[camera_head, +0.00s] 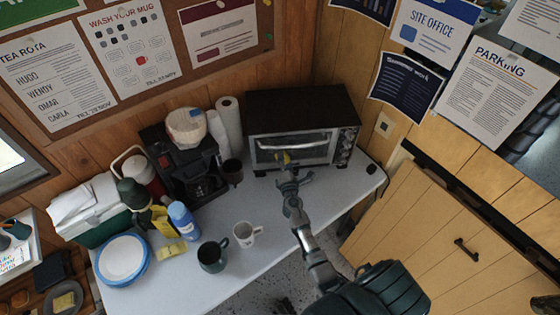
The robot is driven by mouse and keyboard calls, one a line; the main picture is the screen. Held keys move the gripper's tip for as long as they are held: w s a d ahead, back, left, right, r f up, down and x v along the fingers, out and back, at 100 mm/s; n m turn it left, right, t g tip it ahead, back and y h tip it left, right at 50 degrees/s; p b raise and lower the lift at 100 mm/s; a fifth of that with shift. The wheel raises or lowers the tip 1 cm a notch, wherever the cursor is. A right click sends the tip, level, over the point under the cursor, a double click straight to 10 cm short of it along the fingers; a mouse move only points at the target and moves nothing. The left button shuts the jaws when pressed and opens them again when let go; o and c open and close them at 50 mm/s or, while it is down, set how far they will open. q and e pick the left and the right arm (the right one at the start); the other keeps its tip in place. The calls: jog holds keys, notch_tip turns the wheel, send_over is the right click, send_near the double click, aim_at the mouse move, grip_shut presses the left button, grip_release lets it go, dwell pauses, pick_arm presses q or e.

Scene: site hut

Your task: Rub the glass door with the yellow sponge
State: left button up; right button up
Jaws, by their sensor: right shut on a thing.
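The glass door (318,149) is the front of a black and silver toaster oven (300,110) at the back right of the table. It looks closed, with a light handle bar across its top. My right gripper (287,164) is in front of the left part of the door. It is shut on the yellow sponge (282,157), of which only a small part shows between the fingers. The sponge is at or very close to the glass; I cannot tell whether it touches. My left gripper is not in view.
A coffee maker (182,165) and paper rolls (229,122) stand left of the oven. A white mug (246,234), a dark green mug (212,256), a blue can (182,218) and a blue-rimmed plate (123,260) are nearer. The table (275,215) is clear around my forearm.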

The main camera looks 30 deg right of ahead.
aim_at(294, 152)
jog(key=shift+s+d+f, duration=0.1)
jog(key=shift+s+d, duration=0.2)
jog(key=shift+d, duration=0.35)
jog(key=shift+s+d, duration=0.25)
jog(key=shift+d, duration=0.4)
jog(key=shift+s+d, duration=0.35)
jog(key=shift+d, duration=0.4)
jog(key=shift+s+d, duration=0.35)
jog(key=shift+d, duration=0.4)
jog(key=shift+s+d, duration=0.3)
jog(key=shift+d, duration=0.3)
jog(key=shift+s+d, duration=0.25)
jog(key=shift+d, duration=0.35)
jog(key=shift+s+d, duration=0.3)
jog(key=shift+d, duration=0.3)
jog(key=shift+w+a+b, duration=0.1)
jog(key=shift+w+a, duration=0.3)
jog(key=shift+a, duration=0.45)
jog(key=shift+w+a+b, duration=0.15)
jog(key=shift+w+a, duration=0.3)
jog(key=shift+a, duration=0.45)
jog(key=shift+w+a+b, duration=0.1)
jog(key=shift+w+a, duration=0.3)
jog(key=shift+a, duration=0.45)
jog(key=w+a+b, duration=0.1)
jog(key=w+a, duration=0.1)
jog(key=a, duration=0.4)
jog(key=shift+w, duration=0.2)
